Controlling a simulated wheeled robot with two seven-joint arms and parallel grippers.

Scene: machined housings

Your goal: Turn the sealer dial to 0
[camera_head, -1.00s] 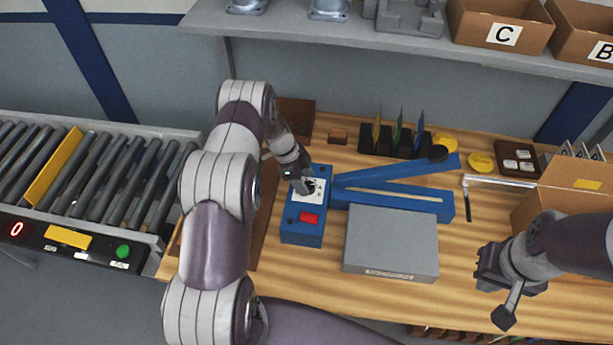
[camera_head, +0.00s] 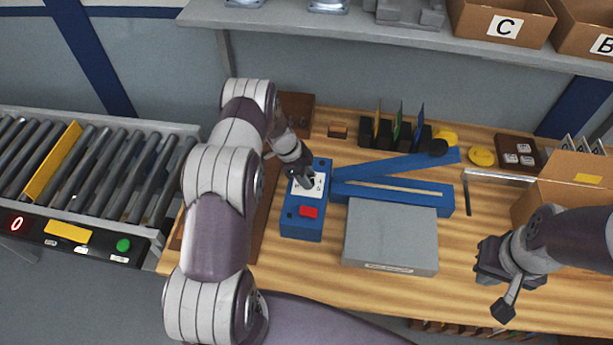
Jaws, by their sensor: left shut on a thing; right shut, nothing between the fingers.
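The sealer is a blue box (camera_head: 302,224) with a red switch (camera_head: 308,212) and long blue arms (camera_head: 400,188) reaching right. Its white dial plate (camera_head: 318,184) is on the top face. My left gripper (camera_head: 304,182) points down over the plate and is shut on the dial, which it hides. I cannot read which mark the dial points at. My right gripper (camera_head: 490,285) is shut and empty above the front right of the bench, well apart from the sealer.
A grey box (camera_head: 390,238) lies right of the sealer. Behind stand dark slots (camera_head: 385,138) with coloured cards. An open carton (camera_head: 570,190) is at the right. A roller conveyor (camera_head: 90,180) runs at the left. A shelf (camera_head: 400,35) overhangs the back.

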